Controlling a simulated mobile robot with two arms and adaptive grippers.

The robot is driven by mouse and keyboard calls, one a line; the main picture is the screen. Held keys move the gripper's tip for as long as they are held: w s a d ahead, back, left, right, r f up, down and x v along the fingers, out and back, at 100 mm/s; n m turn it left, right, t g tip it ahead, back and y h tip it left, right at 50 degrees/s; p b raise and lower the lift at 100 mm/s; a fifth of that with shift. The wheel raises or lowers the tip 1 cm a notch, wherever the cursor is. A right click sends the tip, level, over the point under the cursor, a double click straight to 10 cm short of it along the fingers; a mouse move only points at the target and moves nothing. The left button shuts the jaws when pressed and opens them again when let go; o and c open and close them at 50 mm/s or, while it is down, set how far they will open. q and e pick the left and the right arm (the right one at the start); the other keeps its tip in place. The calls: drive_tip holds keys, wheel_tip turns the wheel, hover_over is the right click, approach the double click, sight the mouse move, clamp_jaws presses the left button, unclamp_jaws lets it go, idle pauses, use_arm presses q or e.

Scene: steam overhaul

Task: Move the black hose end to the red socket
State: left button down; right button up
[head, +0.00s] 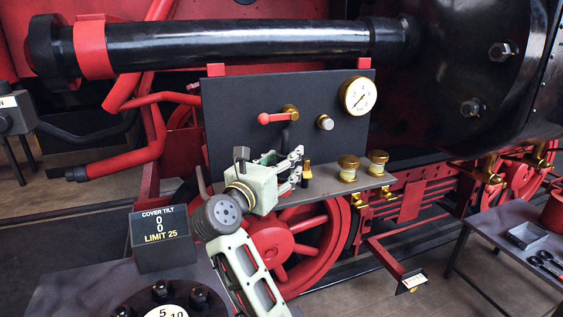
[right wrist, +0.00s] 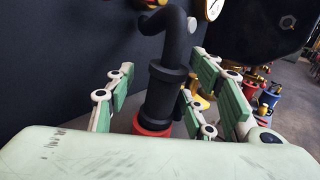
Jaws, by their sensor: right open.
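My right gripper (head: 297,163) is open at the front of the dark panel, above the grey shelf. In the right wrist view its two jaws (right wrist: 165,82) stand on either side of the black hose end (right wrist: 163,95), with visible gaps, so it is not gripped. The hose end is an upright, thick black sleeve below a curved black pipe. A red ring (right wrist: 151,127) shows at its foot; I cannot tell whether this is the red socket. In the head view the gripper mostly hides the hose end. My left gripper is not in view.
The dark panel (head: 236,115) carries a gauge (head: 359,96) and a red-handled valve (head: 278,117). Brass-topped fittings (head: 348,168) stand on the grey shelf (head: 338,188) to the right. A side table (head: 487,223) with tools is at far right. A cover-tilt display (head: 160,238) stands at lower left.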

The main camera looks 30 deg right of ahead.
wheel_tip(320, 180, up, 10)
idle(0.4)
